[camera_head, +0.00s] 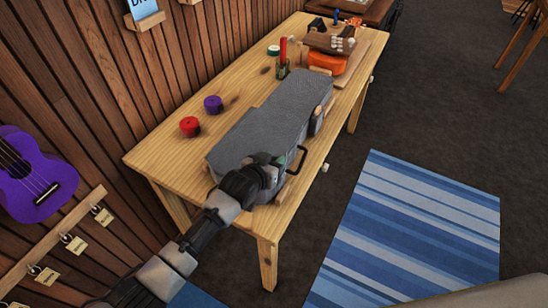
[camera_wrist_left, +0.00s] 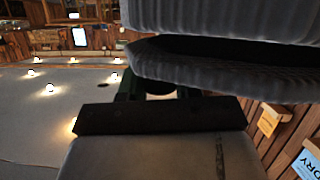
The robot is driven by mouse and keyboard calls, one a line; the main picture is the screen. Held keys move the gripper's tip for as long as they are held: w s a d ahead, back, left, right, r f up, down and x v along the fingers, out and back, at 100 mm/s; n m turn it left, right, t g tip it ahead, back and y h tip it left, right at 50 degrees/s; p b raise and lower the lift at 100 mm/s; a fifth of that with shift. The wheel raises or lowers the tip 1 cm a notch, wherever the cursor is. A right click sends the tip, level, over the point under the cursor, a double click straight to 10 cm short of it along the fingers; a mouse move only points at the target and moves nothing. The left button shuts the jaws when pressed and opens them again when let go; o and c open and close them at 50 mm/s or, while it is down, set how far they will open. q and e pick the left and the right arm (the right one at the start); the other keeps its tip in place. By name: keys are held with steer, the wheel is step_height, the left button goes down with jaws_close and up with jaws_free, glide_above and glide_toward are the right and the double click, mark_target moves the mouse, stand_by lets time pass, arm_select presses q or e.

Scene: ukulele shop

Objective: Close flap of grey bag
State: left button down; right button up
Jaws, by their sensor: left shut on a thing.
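The grey bag (camera_head: 285,105) lies lengthwise on the wooden table, its near end toward the table's near corner. A dark handle shows at its right side. My left gripper (camera_head: 276,168) is at the bag's near end and is shut on its grey flap; the arm hides the exact grip. In the left wrist view, two thick grey edges of the bag (camera_wrist_left: 220,78) fill the upper right, with a dark gap between them. The fingers (camera_wrist_left: 160,92) are partly hidden there below these edges. My right gripper is not in view.
On the wooden table (camera_head: 165,160), a red roll (camera_head: 189,126) and a purple roll (camera_head: 213,104) lie left of the bag. A red-topped tool holder (camera_head: 282,66) and an orange ukulele (camera_head: 327,63) stand beyond it. A purple ukulele (camera_head: 35,175) hangs on the wall. A blue striped rug (camera_head: 415,230) lies right.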

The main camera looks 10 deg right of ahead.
arm_select(q)
steer(key=shift+s+d+f, duration=0.1)
steer(key=shift+s+f, duration=0.05)
steer(key=shift+f, duration=0.55)
steer(key=c, duration=0.8)
jaws_free()
steer(key=shift+s, duration=0.1)
steer(key=shift+f, duration=0.1)
steer(key=shift+a, duration=0.2)
steer(key=shift+s+a, duration=0.25)
steer(key=shift+a, duration=0.05)
steer(key=v, duration=0.6)
steer(key=r+v, duration=0.1)
steer(key=v, duration=0.3)
steer(key=shift+d+b, duration=0.35)
